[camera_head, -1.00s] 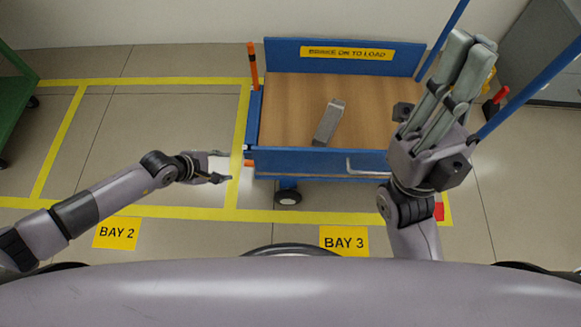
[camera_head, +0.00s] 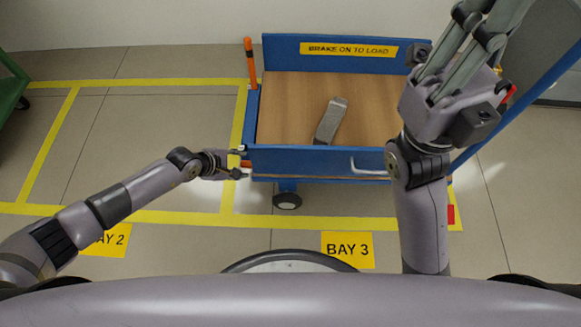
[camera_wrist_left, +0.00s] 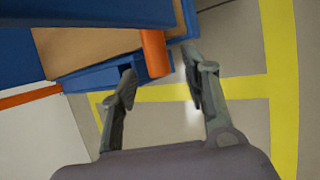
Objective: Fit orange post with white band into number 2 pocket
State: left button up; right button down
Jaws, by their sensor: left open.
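An orange post (camera_head: 246,163) is at the front left corner of the blue cart. My left gripper (camera_head: 241,163) is open around or right beside it. In the left wrist view the orange post (camera_wrist_left: 154,53) shows between and just beyond the open fingers (camera_wrist_left: 160,85), with a gap on the right side. No white band is clear on it there. A second orange post (camera_head: 249,62) with a dark band stands at the cart's back left corner. I see no pocket number. My right gripper (camera_head: 465,50) is raised over the cart's right side, its fingertips cut off or hard to see.
The blue cart (camera_head: 310,160) has a wooden deck with a grey metal block (camera_head: 331,120) on it and a sign (camera_head: 348,50) at the back. A handle (camera_head: 367,168) is on the front panel.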

pick_arm(q)
grip_shut()
dwell(0.5)
jog(key=shift+r, duration=0.1)
